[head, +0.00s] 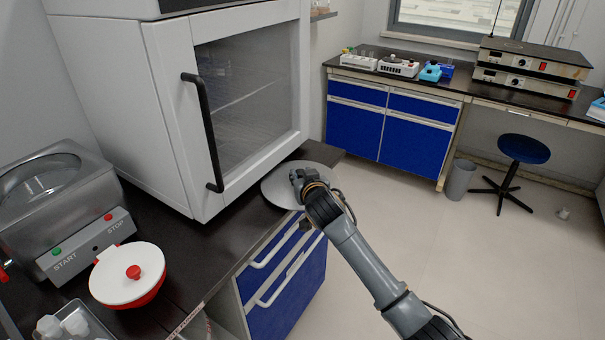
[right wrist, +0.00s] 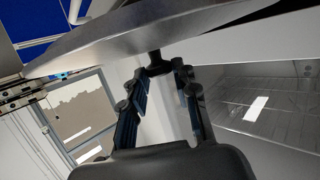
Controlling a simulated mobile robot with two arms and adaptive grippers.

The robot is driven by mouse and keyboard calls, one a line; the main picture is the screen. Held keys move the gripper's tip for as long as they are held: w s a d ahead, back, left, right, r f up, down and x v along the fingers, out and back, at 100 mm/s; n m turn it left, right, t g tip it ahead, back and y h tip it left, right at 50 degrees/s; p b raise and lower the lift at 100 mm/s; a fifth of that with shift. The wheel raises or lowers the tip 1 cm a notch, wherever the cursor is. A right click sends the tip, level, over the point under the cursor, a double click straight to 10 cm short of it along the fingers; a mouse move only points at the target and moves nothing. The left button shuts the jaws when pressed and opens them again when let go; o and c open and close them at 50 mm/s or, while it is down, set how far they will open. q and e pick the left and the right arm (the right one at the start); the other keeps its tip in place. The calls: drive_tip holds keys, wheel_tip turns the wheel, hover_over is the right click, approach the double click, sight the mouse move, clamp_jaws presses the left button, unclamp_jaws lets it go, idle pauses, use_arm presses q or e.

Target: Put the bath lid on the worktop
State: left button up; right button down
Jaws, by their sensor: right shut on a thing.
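The bath lid (head: 276,190) is a round, flat, grey metal disc. In the head view it is over the right end of the dark worktop (head: 213,240), beside the white cabinet. My right gripper (head: 303,178) is at its middle. In the right wrist view the lid (right wrist: 150,32) spans the top of the picture, and my right gripper (right wrist: 158,72) is shut on its dark knob (right wrist: 157,58). I cannot tell whether the lid touches the worktop. The steel bath (head: 50,180) stands at the left with its round opening uncovered. My left gripper is not in view.
A white cabinet (head: 160,110) with a glass door and black handle (head: 205,135) stands behind the worktop. A red bowl with a white lid (head: 125,275) and a metal tray (head: 92,325) sit at the front left. Worktop between bowl and lid is clear.

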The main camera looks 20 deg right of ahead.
drive_tip(key=c, duration=1)
unclamp_jaws()
drive_tip(key=shift+w+f, duration=0.4)
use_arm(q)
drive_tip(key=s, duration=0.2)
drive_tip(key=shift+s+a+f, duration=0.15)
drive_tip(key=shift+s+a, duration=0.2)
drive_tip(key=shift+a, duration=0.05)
use_arm(e)
drive_tip(key=shift+s+r, duration=0.15)
drive_tip(key=shift+r, duration=0.3)
drive_tip(key=shift+s+f, duration=0.1)
drive_tip(key=shift+s, duration=0.15)
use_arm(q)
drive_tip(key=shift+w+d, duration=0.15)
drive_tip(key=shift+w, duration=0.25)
use_arm(e)
drive_tip(key=v, duration=1.1)
drive_tip(key=shift+s, duration=0.2)
